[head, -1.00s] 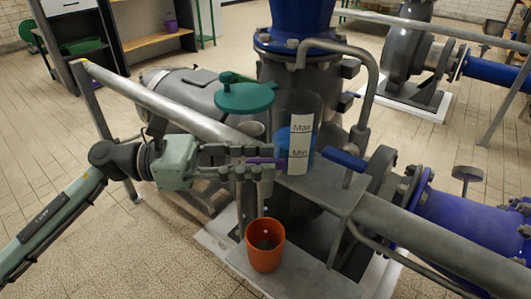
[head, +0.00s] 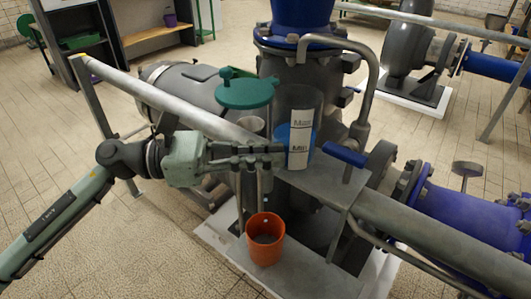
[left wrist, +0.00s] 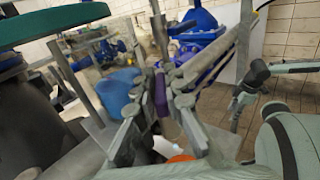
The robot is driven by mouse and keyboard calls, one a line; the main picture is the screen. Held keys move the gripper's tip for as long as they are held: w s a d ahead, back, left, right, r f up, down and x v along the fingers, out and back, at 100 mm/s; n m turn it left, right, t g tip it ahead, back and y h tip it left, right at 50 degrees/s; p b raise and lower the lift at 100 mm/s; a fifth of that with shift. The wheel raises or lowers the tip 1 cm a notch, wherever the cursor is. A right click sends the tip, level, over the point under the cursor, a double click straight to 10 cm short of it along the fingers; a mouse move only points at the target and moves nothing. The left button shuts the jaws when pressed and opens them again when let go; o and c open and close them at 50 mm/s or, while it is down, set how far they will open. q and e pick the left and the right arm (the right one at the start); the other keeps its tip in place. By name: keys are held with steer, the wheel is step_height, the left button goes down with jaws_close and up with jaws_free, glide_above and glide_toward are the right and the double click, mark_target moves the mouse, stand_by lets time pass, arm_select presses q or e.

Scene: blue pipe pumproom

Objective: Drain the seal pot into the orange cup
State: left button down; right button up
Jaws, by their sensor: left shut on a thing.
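The seal pot (head: 300,147) is a clear cylinder with blue liquid and a white Max/Min label, standing on a grey bracket. In the left wrist view its blue liquid (left wrist: 117,90) shows left of the fingers. My left gripper (head: 268,153) is shut beside the pot's lower part, above the cup. The left wrist view shows a purple handle (left wrist: 161,95) between its fingers; in the head view the fingers hide it. The orange cup (head: 265,240) stands upright below, under a thin vertical pipe; a small pale spot shows at its mouth. My right gripper is not in view.
A green round lid (head: 245,94) is above and left of the pot. A grey rail (head: 165,107) runs behind my left arm. A blue-handled lever (head: 345,154) and a grey pipe (head: 430,235) lie to the right. Open tiled floor is at the left.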

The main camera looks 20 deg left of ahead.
arm_select(q)
steer(key=shift+s+n+t+y, duration=0.1)
steer(key=shift+n+t+y, duration=0.5)
steer(key=shift+t, duration=0.4)
steer(key=shift+n+t, duration=0.3)
steer(key=c, duration=1.6)
jaws_free()
steer(key=v, duration=1.2)
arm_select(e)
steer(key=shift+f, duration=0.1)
